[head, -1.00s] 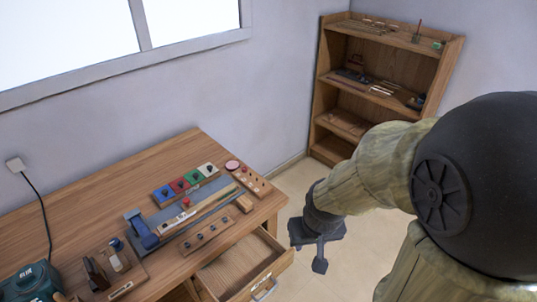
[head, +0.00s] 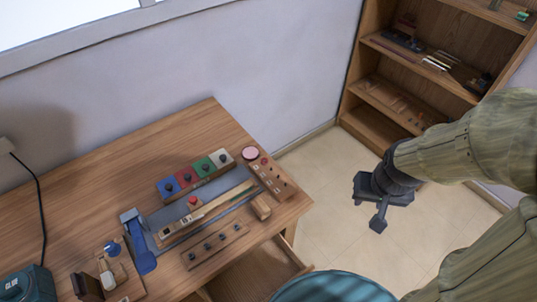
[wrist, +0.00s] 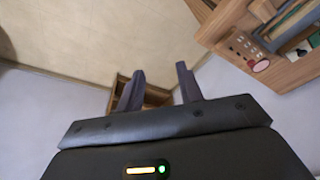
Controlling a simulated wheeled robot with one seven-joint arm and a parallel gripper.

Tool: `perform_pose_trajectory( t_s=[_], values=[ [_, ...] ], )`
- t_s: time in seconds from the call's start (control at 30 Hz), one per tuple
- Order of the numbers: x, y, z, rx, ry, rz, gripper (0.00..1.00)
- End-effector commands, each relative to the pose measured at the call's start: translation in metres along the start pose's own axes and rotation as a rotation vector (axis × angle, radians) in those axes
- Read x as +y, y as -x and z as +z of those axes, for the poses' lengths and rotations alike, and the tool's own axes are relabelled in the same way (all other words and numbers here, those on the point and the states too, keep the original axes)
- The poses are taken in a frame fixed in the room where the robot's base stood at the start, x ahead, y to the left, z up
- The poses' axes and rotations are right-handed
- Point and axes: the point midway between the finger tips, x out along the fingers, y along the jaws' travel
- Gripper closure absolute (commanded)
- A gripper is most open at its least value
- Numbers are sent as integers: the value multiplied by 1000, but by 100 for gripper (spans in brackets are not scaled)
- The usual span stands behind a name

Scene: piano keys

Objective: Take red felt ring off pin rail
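A wooden rail with small pins or holes (head: 272,176) lies at the desk's right end; a small red spot (head: 264,160) near its far end may be the red felt ring, too small to be sure. Another wooden strip with several dark pins (head: 215,247) lies near the front edge. My gripper (head: 378,222) is off the desk's right side, above the floor, empty. In the wrist view its fingers (wrist: 160,88) stand apart, and the right-end rail (wrist: 243,46) shows at upper right.
The desk (head: 110,160) also holds blue, red, green and white blocks (head: 195,175), a blue clamp-like tool (head: 138,240) and a pinkish disc (head: 249,153). An open drawer (head: 260,270) juts from the front. A teal round top (head: 335,288) is at the bottom. A shelf (head: 400,90) stands behind.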

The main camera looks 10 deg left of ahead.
Motion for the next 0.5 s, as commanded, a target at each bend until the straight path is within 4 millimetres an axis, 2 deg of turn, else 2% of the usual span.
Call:
perform_pose_trajectory(
  t_s=[0.17, 0.27, 0.33, 0.5],
  values=[
    [0, 0, 0, 0, 0, 0, 64],
    [0, -1, 0, -2, -5, -1, 51],
    [-1, -5, 0, -14, -28, -8, 51],
    [-12, -34, 2, -102, -208, -62, 51]
  ],
)
